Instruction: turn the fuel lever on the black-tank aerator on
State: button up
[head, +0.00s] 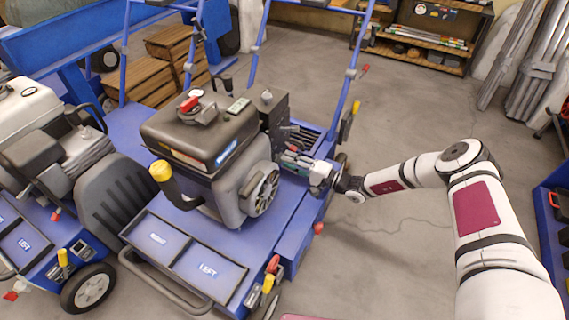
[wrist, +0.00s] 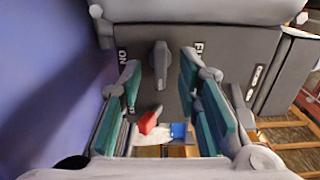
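The black-tank aerator (head: 195,130) stands in the middle of the head view, with a dark tank on top of its engine. In the wrist view, the grey fuel lever (wrist: 159,60) is on a dark panel and points roughly straight down. The panel reads "ON" to its left, and partly hidden lettering beginning "FU" is to its right. My gripper (wrist: 158,78) is open, with one teal-padded finger on each side of the lever's lower end. A gap shows on both sides, and nothing is held. In the head view, my gripper (head: 300,162) is at the engine's right side, where the lever is hidden.
Below the lever in the wrist view are a red part (wrist: 148,122) and a blue part (wrist: 179,130). A white-tank aerator (head: 25,115) stands close on the left. Blue handle bars (head: 347,85) rise behind my gripper. Open floor (head: 410,105) lies to the right.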

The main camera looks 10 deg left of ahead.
aim_at(279, 158)
jog(key=shift+x, duration=1.15)
grip_shut()
